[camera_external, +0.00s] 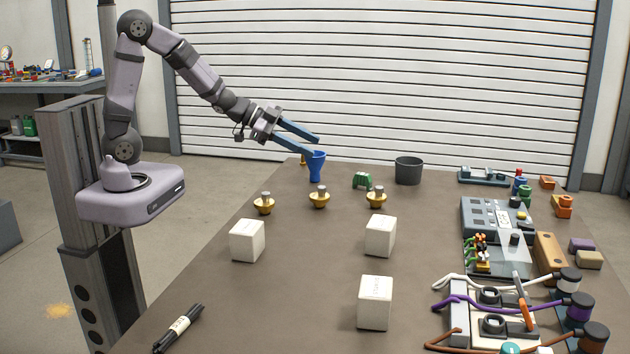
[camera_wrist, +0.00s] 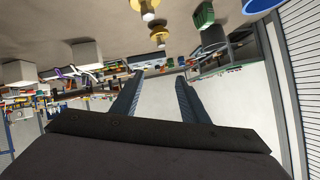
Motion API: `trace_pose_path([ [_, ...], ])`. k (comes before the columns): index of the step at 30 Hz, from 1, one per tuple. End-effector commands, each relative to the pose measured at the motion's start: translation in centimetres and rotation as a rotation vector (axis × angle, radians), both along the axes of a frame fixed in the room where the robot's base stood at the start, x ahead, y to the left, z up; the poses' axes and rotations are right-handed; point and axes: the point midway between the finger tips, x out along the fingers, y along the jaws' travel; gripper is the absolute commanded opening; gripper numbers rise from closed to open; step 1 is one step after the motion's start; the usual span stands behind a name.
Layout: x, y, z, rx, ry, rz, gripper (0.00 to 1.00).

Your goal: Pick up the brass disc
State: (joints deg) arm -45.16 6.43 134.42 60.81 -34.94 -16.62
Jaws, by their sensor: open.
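Three brass pieces, each a round flange with a grey stub on top, stand in a row on the brown table: left (camera_external: 264,206), middle (camera_external: 319,199) and right (camera_external: 376,199). Which one the task calls the brass disc I cannot tell. The wrist view, upside down, shows two of them (camera_wrist: 147,8) (camera_wrist: 158,38) at its top. My gripper (camera_external: 314,146) is open and empty, its two long blue fingers apart, above the table's far left end near the blue funnel. Its fingers also show in the wrist view (camera_wrist: 158,82). It touches no brass piece.
White cubes (camera_external: 247,240) (camera_external: 380,236) (camera_external: 375,303) stand in front. Devices and cables (camera_external: 495,225) crowd the right. The front-middle table is mostly clear.

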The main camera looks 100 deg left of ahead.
Motion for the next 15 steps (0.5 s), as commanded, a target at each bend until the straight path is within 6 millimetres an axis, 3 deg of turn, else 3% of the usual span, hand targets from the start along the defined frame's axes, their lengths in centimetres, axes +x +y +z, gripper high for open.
trace_pose_path([
  [1,-0.4,0.5,-0.9,-0.016,-0.038,-0.038,0.41],
  [5,-1.8,-0.2,-1.2,-0.077,-0.139,-0.173,0.41],
  [15,-9.1,-3.9,-0.9,-0.328,-0.341,-0.474,0.41],
])
